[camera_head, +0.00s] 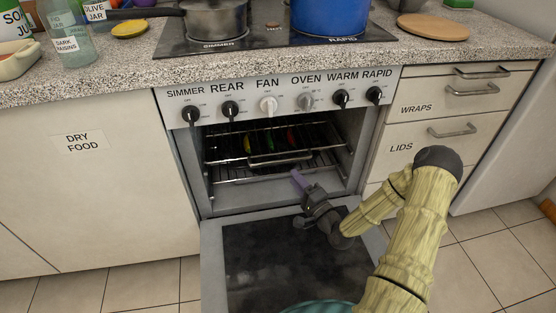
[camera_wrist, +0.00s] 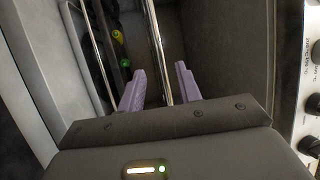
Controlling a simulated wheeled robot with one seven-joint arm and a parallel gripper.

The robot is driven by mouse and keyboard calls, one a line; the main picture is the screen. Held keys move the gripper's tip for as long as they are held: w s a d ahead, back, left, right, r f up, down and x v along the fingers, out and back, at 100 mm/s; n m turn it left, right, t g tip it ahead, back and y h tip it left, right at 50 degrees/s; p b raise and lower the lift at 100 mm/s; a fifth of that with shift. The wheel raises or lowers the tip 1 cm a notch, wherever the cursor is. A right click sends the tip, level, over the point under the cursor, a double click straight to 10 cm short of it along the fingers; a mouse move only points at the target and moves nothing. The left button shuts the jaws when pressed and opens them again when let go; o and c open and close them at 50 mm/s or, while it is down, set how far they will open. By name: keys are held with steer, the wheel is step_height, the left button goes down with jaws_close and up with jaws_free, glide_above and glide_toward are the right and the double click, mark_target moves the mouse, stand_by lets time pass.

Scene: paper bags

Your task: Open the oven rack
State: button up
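The oven (camera_head: 275,150) stands open, its door (camera_head: 290,260) folded down in front. Inside are an upper wire rack (camera_head: 225,158) and a lower wire rack (camera_head: 235,181). Several green, yellow and red vegetables (camera_head: 268,140) show on the upper rack. My gripper (camera_head: 298,180) is at the oven mouth, just over the lowered door, in front of the lower rack. In the wrist view my gripper (camera_wrist: 160,69) has its two purple fingers apart, with a metal rack bar (camera_wrist: 155,40) running between them in the picture. I cannot tell whether either finger touches it.
A row of knobs (camera_head: 268,105) runs above the oven mouth. Drawers (camera_head: 440,135) are at right and a dry food cupboard (camera_head: 90,180) at left. A blue pot (camera_head: 330,15) and a steel pan (camera_head: 215,18) stand on the hob. The tiled floor (camera_head: 480,260) at right is clear.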

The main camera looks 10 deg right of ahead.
steer(key=b+x, duration=0.2)
steer(key=x, duration=0.8)
steer(key=shift+w+a+b, duration=0.2)
steer(key=shift+w+b, duration=0.15)
steer(key=shift+b, duration=0.05)
steer(key=shift+r, duration=0.15)
jaws_close()
